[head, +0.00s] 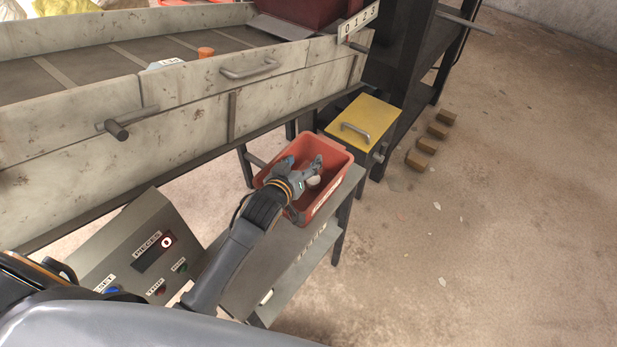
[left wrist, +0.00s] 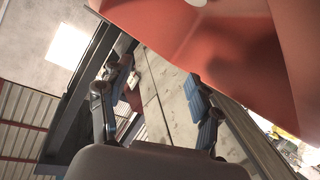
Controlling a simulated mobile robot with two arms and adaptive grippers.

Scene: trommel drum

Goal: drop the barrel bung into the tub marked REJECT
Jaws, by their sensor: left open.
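A red tub (head: 335,158) stands on a grey stand, with white lettering on its near right side that I cannot read clearly. A pale round piece, likely the barrel bung (head: 313,182), shows inside the tub. A white rounded bit of it also shows at the upper right of the left wrist view (left wrist: 296,4), against the red tub wall (left wrist: 215,35). My left gripper (head: 304,167) is over the tub's opening, its fingers apart. In the left wrist view its blue-padded fingers (left wrist: 157,108) are spread with nothing between them. My right gripper is not in view.
A dirty grey conveyor trough (head: 190,110) runs behind, with an orange cylinder (head: 206,52) on its belt. A yellow-lidded box (head: 365,117) stands beyond the tub. A control panel (head: 140,255) reading 0 is at lower left. The floor at right is mostly clear.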

